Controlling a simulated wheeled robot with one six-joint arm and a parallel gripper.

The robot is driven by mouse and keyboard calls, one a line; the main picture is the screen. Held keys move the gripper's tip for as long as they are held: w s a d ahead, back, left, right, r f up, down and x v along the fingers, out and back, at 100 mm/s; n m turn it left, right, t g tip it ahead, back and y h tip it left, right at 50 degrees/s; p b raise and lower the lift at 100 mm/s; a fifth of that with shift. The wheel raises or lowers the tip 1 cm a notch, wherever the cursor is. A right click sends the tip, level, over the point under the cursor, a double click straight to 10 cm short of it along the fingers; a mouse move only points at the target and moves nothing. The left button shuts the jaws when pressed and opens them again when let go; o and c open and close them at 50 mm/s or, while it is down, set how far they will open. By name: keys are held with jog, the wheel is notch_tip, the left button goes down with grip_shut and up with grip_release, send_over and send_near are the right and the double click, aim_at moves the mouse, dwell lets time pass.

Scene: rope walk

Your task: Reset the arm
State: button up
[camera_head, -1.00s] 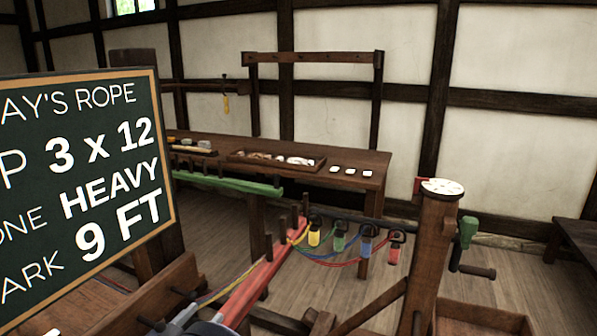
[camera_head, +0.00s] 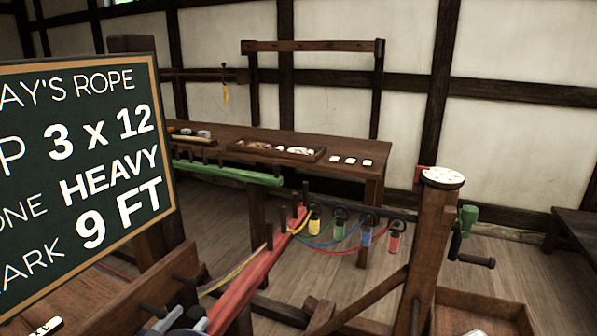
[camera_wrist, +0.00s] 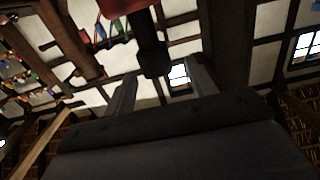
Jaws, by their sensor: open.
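My gripper (camera_wrist: 163,88) shows in the wrist view with its two grey fingers apart, and nothing is seen held between them. Beyond the fingers are a dark post (camera_wrist: 152,50), pale wall panels with dark beams, and a small window (camera_wrist: 179,75). A red part (camera_wrist: 118,8) is at the top of that view. In the head view only a grey piece of my arm shows at the bottom edge, beside the red rail (camera_head: 250,285). I cannot make out the fingers there.
A chalkboard (camera_head: 85,175) stands close at left. A wooden post with a white round top (camera_head: 442,178) and green crank (camera_head: 467,220) stands at right. Coloured bobbins (camera_head: 366,234) hang between. A workbench (camera_head: 350,147) with a tray (camera_head: 275,150) is behind.

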jog(key=x, duration=0.5)
jog(key=shift+w+d, duration=0.2)
jog(key=shift+s+f+y, duration=0.1)
jog(key=shift+y, duration=0.2)
jog(key=shift+s+d+n+t+y, duration=0.2)
jog(key=shift+d+n+t+y, duration=0.1)
jog(key=shift+d+n+y, duration=0.15)
jog(key=shift+a, duration=0.1)
